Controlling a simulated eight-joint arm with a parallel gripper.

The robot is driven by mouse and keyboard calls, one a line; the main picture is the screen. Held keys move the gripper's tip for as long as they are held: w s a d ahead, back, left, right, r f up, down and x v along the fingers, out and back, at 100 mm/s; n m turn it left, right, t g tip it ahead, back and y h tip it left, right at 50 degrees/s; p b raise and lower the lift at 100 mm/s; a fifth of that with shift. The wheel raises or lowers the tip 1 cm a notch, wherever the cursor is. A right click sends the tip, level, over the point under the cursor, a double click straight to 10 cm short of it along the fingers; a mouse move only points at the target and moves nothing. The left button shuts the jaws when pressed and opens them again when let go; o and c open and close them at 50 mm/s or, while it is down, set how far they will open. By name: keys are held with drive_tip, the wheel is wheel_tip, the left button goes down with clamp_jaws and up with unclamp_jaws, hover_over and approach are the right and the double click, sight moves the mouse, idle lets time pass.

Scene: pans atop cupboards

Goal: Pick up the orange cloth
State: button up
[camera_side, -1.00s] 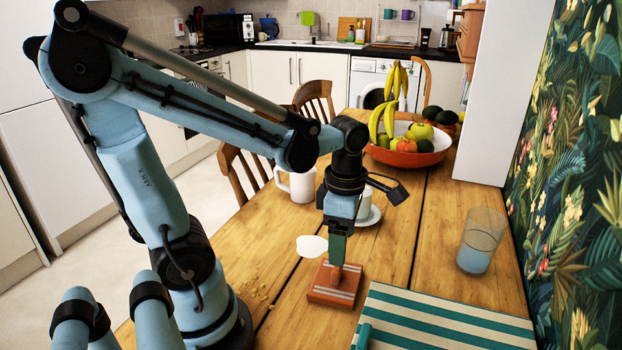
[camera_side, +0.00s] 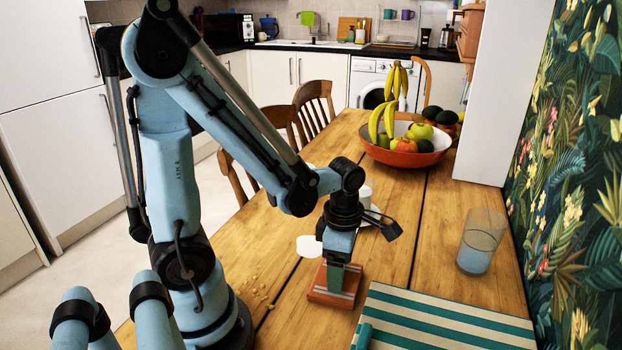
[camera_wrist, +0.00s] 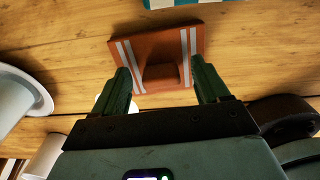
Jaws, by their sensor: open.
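The orange cloth (camera_side: 345,300) is folded, with pale stripes, and lies on the wooden table. It also shows in the wrist view (camera_wrist: 140,47), with a raised part in its middle. My gripper (camera_side: 335,276) points down over the cloth, very close to it. In the wrist view my gripper (camera_wrist: 163,78) is open, with one green finger on each side of the raised part. I cannot tell whether the fingers touch the cloth.
A green-and-white striped cloth (camera_side: 450,322) lies at the right front. A glass (camera_side: 481,243) stands at right and a fruit bowl (camera_side: 400,155) at the back. A white spill (camera_side: 309,246) and crumbs (camera_side: 255,300) lie left. White crockery (camera_wrist: 22,98) is at the wrist view's left.

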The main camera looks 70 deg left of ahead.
drive_tip(key=c, duration=1.1)
drive_tip(key=shift+r, duration=0.1)
drive_tip(key=shift+c, duration=0.2)
drive_tip(key=shift+r, duration=0.85)
wheel_tip(320, 180, up, 2)
drive_tip(key=shift+r, duration=0.15)
drive_tip(key=s+d+r, duration=0.4)
drive_tip(key=d+r, duration=0.2)
drive_tip(key=d, duration=0.4)
drive_tip(key=shift+s+d+r, duration=0.35)
drive_tip(key=shift+s, duration=0.05)
